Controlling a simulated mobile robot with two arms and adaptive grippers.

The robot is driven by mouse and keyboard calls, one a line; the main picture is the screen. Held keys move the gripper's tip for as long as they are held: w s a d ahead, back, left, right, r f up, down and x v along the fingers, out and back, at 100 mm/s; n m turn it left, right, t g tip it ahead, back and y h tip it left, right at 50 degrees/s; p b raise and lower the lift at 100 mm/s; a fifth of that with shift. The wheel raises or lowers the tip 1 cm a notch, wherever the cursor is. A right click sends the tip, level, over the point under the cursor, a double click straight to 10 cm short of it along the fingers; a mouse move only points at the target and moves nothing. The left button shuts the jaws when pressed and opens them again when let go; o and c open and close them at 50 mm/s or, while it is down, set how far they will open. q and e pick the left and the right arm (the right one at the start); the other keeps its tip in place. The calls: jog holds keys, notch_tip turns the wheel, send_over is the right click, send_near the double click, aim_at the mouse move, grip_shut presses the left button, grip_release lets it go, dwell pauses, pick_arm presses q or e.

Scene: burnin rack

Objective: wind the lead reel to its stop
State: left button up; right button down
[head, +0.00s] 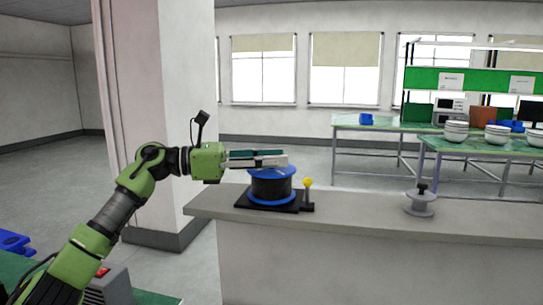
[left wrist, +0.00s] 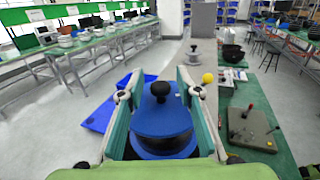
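The lead reel (head: 271,187) has blue flanges around a black drum and sits upright on a black base on the grey counter. In the left wrist view its blue top (left wrist: 160,118) carries a black knob (left wrist: 160,90). A yellow ball-topped lever (head: 308,184) stands just right of the reel. My left gripper (head: 284,160) reaches in level from the left, at the height of the reel's top. Its fingers are open, one on each side of the knob, with gaps showing in the left wrist view. In the head view the gripper hides the knob. My right gripper is not in view.
A grey spool with a black knob (head: 420,204) stands farther right on the counter (head: 360,212). A white pillar (head: 160,110) rises behind my left arm. Green-topped tables with bowls (head: 456,131) stand at the back right. The counter between reel and spool is clear.

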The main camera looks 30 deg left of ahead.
pick_arm(q)
grip_shut()
jog(key=shift+r+m+g+h+p, duration=0.3)
jog(key=shift+m+g+h+p, duration=0.15)
jog(key=shift+g+p, duration=0.3)
jog(key=shift+m+g+h+p, duration=0.45)
jog(key=shift+m+g+p, duration=0.4)
jog(key=shift+g+p, duration=0.25)
jog(key=shift+f+m+g+h+p, duration=0.15)
jog(key=shift+m+g+h+p, duration=0.15)
jog(key=shift+m+g+p, duration=0.2)
jog(key=shift+f, duration=0.1)
grip_release()
